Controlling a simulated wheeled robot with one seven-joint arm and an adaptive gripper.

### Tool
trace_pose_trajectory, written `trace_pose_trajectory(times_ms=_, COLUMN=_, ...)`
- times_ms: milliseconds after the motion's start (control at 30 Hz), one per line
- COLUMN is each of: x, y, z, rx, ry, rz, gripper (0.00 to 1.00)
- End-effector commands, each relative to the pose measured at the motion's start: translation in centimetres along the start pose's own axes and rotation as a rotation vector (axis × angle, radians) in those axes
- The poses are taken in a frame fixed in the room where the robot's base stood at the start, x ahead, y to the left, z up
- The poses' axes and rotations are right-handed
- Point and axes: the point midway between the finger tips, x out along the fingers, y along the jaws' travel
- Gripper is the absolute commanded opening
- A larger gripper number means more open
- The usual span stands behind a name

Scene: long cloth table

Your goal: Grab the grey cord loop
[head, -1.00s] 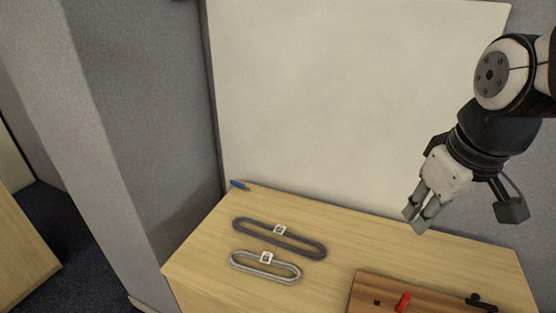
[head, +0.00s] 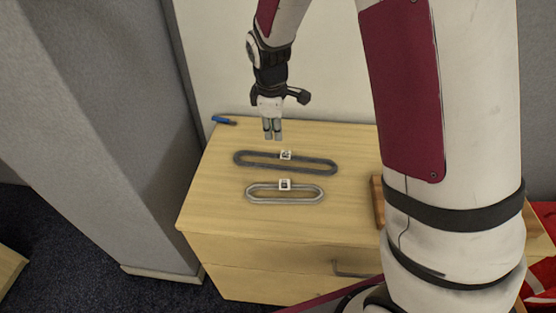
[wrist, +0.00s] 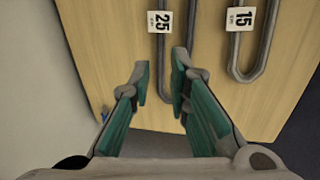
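Two cord loops lie flat on the wooden surface. The longer, dark grey loop (head: 243,158) is the farther one; in the wrist view its cord (wrist: 161,60) bears a white tag marked 25. The shorter, lighter grey loop (head: 252,198) lies nearer; in the wrist view its cord (wrist: 236,62) bears a tag marked 15. My gripper (head: 273,137) points down above the surface just behind the dark loop, apart from both. In the wrist view my gripper (wrist: 160,80) is open and empty, with teal pads apart. The right finger hides part of the dark loop.
A blue pen-like object (head: 222,120) lies at the back left corner. A wooden board (head: 378,200) shows partly at right behind my arm. A white panel (head: 330,70) stands behind the surface. The left part of the wooden top is clear.

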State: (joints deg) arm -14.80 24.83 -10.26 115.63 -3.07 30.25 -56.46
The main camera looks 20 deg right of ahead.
Motion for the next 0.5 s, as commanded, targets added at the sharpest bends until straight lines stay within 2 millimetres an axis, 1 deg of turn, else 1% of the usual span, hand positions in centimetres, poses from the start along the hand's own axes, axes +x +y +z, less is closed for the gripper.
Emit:
trace_pose_trajectory(times_ms=33, x=1.3, y=-0.1, z=0.1, rx=0.001, ry=-0.003, rz=-0.005, gripper=0.17)
trace_pose_trajectory(times_ms=200, x=4.1, y=-0.1, z=0.1, rx=0.001, ry=-0.002, rz=-0.004, gripper=0.17)
trace_pose_trajectory(times_ms=300, x=5.0, y=-0.1, z=0.0, rx=0.002, ry=-0.001, rz=-0.002, gripper=0.17)
trace_pose_trajectory(times_ms=433, x=5.6, y=-0.1, z=0.1, rx=0.003, ry=-0.001, rz=-0.002, gripper=0.17)
trace_pose_trajectory(times_ms=500, x=6.3, y=-0.1, z=0.1, rx=0.002, ry=-0.001, rz=-0.002, gripper=0.17)
